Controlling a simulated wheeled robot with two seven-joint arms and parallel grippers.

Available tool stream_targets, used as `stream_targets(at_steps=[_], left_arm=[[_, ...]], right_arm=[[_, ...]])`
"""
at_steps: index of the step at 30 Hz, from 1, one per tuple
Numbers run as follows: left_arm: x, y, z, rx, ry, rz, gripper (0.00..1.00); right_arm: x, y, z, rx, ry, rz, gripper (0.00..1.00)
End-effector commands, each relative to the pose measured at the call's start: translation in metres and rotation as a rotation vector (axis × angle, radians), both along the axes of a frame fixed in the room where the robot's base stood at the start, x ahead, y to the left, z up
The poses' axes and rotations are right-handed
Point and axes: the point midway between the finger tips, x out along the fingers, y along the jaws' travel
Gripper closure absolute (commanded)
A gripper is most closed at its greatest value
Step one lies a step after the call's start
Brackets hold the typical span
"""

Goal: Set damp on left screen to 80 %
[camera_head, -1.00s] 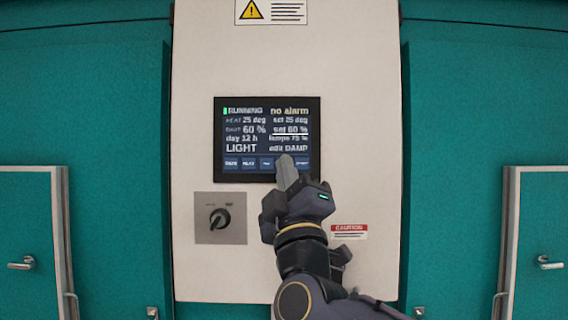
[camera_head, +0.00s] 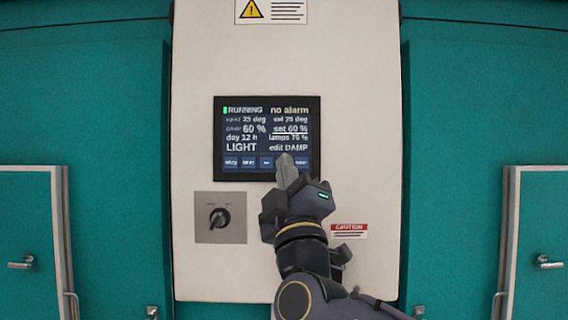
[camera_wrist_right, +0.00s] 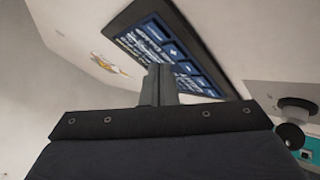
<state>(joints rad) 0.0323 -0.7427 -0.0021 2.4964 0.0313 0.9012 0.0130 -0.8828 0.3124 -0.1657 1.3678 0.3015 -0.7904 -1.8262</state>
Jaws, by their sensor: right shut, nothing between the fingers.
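The screen (camera_head: 266,125) is on the white panel in the head view. It reads RUNNING, no alarm, DAMP 60 %, with set 60 % underlined, and edit DAMP at the lower right. A row of blue buttons (camera_head: 248,162) runs along its bottom. My right gripper (camera_head: 285,165) is shut and empty, its tips in front of the lower right of the button row, hiding part of it. In the right wrist view the shut fingers (camera_wrist_right: 158,85) reach towards the screen (camera_wrist_right: 172,45); I cannot tell whether they touch it. My left gripper is not in view.
A rotary knob (camera_head: 219,218) on a grey plate is below the screen to the left. A red CAUTION label (camera_head: 349,231) is right of my right wrist. Teal doors with handles (camera_head: 21,262) flank the panel. A yellow warning label (camera_head: 270,11) is above.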

Motion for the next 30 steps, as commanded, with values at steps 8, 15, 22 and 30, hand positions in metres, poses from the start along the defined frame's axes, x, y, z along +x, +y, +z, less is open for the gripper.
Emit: stream_targets(at_steps=[8, 15, 22, 30], left_arm=[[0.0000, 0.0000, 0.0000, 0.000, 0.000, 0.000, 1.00], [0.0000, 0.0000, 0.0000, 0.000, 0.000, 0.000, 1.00], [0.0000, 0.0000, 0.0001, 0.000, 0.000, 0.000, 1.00], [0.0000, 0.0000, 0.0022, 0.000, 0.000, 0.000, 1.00]], right_arm=[[0.0000, 0.0000, 0.0000, 0.000, 0.000, 0.000, 1.00], [0.0000, 0.0000, 0.0000, 0.000, 0.000, 0.000, 1.00], [0.0002, 0.0000, 0.0000, 0.000, 0.000, 0.000, 1.00], [0.0078, -0.0003, 0.0008, -0.001, 0.000, -0.001, 1.00]])
